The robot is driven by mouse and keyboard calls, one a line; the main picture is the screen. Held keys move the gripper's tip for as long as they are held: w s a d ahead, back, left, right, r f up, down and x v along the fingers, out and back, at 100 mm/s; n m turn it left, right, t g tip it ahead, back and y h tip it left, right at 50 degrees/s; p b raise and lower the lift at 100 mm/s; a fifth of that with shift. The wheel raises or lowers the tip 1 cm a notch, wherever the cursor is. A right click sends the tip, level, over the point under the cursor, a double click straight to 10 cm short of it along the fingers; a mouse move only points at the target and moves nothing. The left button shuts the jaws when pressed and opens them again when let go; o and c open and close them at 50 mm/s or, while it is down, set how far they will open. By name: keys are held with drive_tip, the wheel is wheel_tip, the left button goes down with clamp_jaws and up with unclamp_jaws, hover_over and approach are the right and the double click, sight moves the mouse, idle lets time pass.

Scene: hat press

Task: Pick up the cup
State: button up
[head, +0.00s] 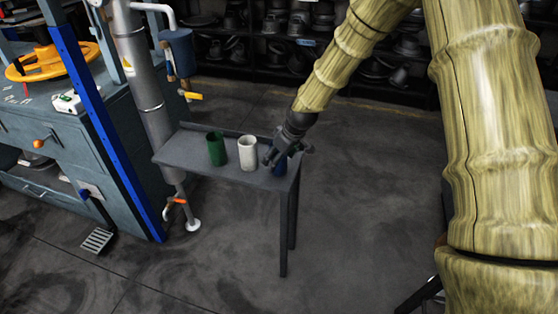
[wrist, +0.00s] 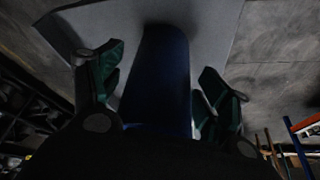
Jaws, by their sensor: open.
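Three cups stand upright in a row on a small grey table (head: 190,151): a green cup (head: 216,149) at left, a white cup (head: 247,153) in the middle, and a blue cup (head: 280,166) at right, partly hidden by my gripper. My gripper (head: 277,158) is at the blue cup, at the table's right end. In the wrist view the blue cup (wrist: 160,75) lies between the two open fingers of my gripper (wrist: 158,90), with a gap showing at the upper part of each side. Its near end is hidden by the gripper body.
A grey pipe (head: 140,80) and a blue post (head: 98,110) stand just left of the table. A blue-grey workbench (head: 60,145) is further left. Dark shelves with hat moulds (head: 400,75) line the back. The floor (head: 370,220) right of the table is clear.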

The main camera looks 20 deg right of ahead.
drive_tip(key=shift+w+f, duration=0.15)
drive_tip(key=shift+f, duration=0.15)
drive_tip(key=c, duration=1.1)
drive_tip(key=shift+r, duration=0.1)
